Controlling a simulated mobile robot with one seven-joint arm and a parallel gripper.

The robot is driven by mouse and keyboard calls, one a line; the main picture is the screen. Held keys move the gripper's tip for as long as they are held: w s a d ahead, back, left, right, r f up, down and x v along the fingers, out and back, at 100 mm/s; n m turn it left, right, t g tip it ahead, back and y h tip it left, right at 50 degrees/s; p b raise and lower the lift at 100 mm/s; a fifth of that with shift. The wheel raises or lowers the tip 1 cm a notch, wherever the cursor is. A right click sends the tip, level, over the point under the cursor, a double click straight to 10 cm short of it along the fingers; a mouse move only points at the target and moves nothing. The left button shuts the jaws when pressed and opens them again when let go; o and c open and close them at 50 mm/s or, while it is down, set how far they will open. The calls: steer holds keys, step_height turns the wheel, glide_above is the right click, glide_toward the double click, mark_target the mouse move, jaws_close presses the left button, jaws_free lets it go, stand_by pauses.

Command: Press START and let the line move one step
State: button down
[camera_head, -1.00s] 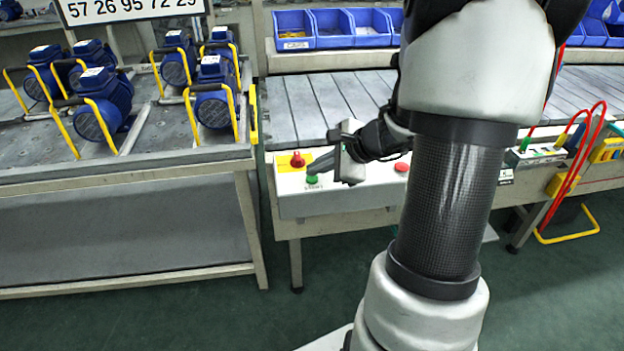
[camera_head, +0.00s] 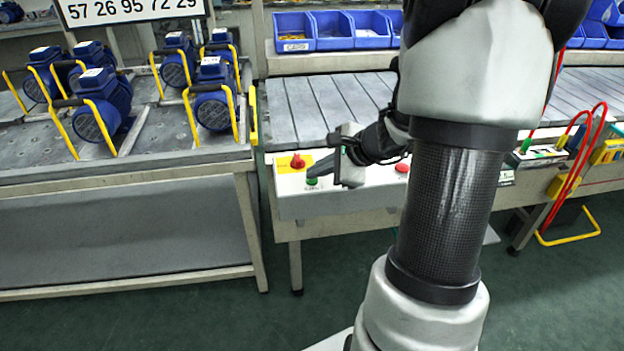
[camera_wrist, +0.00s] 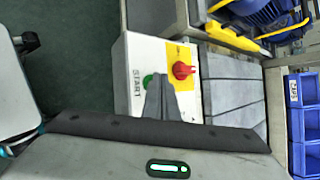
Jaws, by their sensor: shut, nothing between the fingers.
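The green START button (camera_head: 312,182) is on the front left of a white control box (camera_head: 300,207) at the end of the conveyor.
A red knob on a yellow plate (camera_head: 298,161) sits just behind the green button. Another red button (camera_head: 402,168) is farther right. Several blue pumps (camera_head: 103,105) stand on the left bench. Blue bins (camera_head: 331,28) line the back. Red cables (camera_head: 580,150) hang at right.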

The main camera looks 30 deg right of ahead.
stand_by(0.4)
steer(key=shift+r+p, duration=0.6)
steer(key=shift+r, duration=0.2)
